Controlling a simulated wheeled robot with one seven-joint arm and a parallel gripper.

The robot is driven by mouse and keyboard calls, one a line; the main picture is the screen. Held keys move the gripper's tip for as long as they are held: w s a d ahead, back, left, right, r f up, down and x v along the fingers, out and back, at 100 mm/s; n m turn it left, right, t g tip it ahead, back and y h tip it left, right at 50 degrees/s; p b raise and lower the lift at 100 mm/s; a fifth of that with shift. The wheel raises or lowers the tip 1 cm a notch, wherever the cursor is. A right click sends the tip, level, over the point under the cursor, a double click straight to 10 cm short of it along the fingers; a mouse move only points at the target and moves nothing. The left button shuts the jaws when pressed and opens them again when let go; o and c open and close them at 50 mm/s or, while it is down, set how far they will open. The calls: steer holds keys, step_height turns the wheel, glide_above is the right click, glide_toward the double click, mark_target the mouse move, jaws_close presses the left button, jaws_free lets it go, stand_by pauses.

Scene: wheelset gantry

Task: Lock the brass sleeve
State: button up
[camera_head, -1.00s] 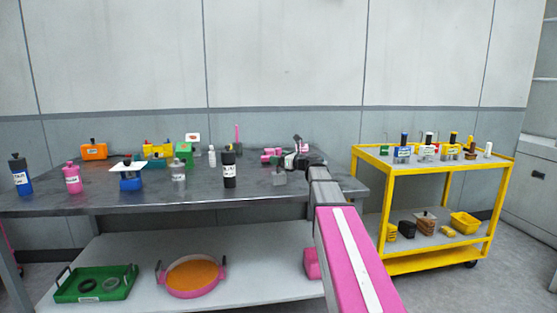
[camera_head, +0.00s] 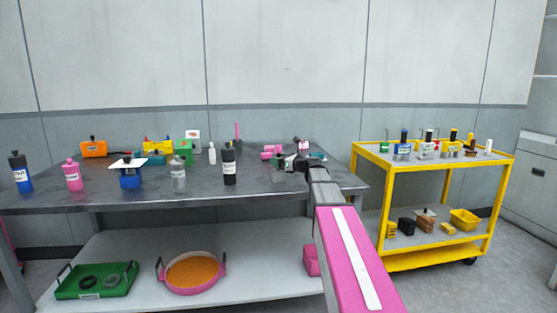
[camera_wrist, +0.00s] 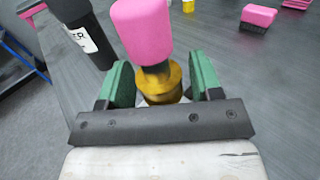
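In the wrist view, the brass sleeve (camera_wrist: 172,83) is a yellow-brown collar around a dark stem under a large pink knob (camera_wrist: 143,28). My gripper (camera_wrist: 162,75) has its two green fingers on either side of the sleeve. A narrow gap seems to show between each finger and the brass, so the fingers look open around it. The sleeve's lower part is hidden behind my dark gripper bar. In the head view, my gripper (camera_head: 281,161) is at the right part of the grey bench (camera_head: 130,198), and the sleeve is too small to make out.
A black bottle (camera_head: 229,167) stands left of my gripper; it also shows in the wrist view (camera_wrist: 92,35). Pink blocks (camera_head: 272,152) lie behind. More bottles and coloured items stand further left. A yellow cart (camera_head: 386,200) is at the right. Bare bench shows between the bottles and my gripper.

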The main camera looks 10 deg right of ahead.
steer(key=shift+s+d+r, duration=0.1)
steer(key=shift+s+d, duration=0.2)
steer(key=v, duration=1)
